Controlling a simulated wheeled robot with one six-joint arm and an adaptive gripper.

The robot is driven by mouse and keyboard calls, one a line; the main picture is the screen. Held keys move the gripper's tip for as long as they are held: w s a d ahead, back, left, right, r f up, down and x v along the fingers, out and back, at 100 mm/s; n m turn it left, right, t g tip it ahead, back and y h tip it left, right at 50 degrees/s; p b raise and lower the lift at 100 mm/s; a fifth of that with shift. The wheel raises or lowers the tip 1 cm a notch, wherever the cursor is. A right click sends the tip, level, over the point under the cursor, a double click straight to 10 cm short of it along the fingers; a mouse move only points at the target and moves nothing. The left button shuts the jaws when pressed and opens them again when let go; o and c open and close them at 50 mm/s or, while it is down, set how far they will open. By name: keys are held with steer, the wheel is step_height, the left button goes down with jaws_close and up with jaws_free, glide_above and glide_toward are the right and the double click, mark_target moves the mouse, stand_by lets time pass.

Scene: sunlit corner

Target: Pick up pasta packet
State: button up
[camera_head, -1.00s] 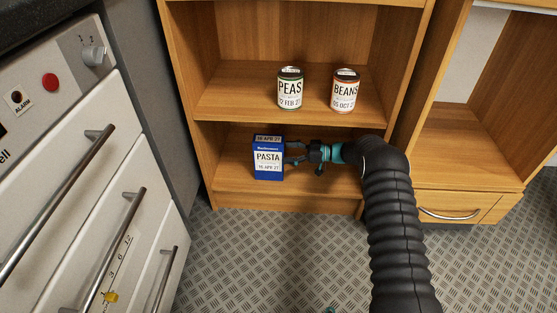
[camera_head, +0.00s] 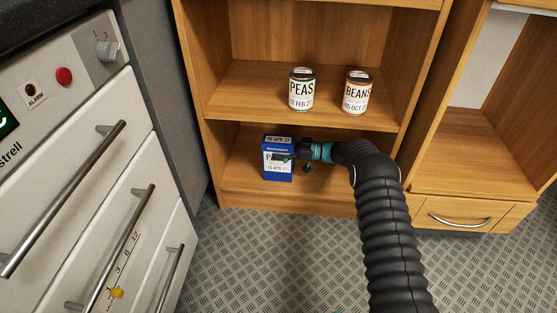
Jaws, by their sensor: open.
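The pasta packet (camera_head: 277,171) is a blue and white box standing upright on the bottom shelf (camera_head: 238,180) of the wooden shelf unit. My gripper (camera_head: 284,157) reaches in from the right with its dark fingers open. One finger lies across the front of the packet and covers part of the word PASTA. The other finger is hard to make out, so I cannot tell whether the packet is between the fingers or whether they touch it.
A PEAS can (camera_head: 302,90) and a BEANS can (camera_head: 356,93) stand on the shelf above. A white oven (camera_head: 75,170) with bar handles is at the left. A wooden cabinet (camera_head: 470,150) stands at the right. The patterned floor in front is clear.

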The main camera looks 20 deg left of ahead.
jaws_close()
stand_by(0.6)
